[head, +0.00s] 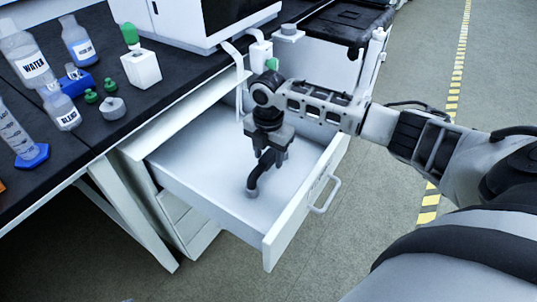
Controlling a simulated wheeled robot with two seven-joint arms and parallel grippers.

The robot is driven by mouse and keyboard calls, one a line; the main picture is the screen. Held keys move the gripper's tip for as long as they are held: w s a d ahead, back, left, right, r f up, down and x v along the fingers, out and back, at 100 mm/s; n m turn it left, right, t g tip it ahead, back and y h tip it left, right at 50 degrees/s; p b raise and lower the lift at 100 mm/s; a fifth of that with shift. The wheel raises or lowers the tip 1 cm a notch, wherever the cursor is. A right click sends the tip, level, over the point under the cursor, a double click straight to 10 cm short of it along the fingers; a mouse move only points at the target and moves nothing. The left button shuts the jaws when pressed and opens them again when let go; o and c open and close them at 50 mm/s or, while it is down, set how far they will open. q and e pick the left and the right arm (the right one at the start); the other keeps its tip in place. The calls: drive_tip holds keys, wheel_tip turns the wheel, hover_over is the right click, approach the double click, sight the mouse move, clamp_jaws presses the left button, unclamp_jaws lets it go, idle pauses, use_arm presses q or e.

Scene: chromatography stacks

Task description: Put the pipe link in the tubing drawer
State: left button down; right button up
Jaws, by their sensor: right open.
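The drawer (200,160) is pulled open below the bench top, with its white floor bare around the gripper. A dark, curved piece that looks like the pipe link (253,186) is in the drawer, its lower end at or very near the floor. My right gripper (268,156) points down over the drawer, its jaws open around or just above the upper end of the pipe link. The fingers hide part of that end, so I cannot tell if they touch it. My left gripper is out of view.
The black bench top (100,130) holds a WATER bottle (30,62), a BLANK bottle (62,112), a blue-based cylinder (28,150) and small green-capped items. A white instrument (175,25) stands behind. The drawer front with its handle (325,195) juts over open floor.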

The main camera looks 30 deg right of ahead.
sight(268, 154)
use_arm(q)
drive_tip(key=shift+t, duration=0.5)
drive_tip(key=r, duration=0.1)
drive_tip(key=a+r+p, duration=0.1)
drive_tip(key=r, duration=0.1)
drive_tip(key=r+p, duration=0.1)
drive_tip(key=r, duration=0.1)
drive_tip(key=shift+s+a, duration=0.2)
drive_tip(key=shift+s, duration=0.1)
use_arm(e)
wheel_tip(268, 154, up, 12)
drive_tip(key=shift+f, duration=0.2)
use_arm(q)
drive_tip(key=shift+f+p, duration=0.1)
drive_tip(key=shift+p, duration=0.2)
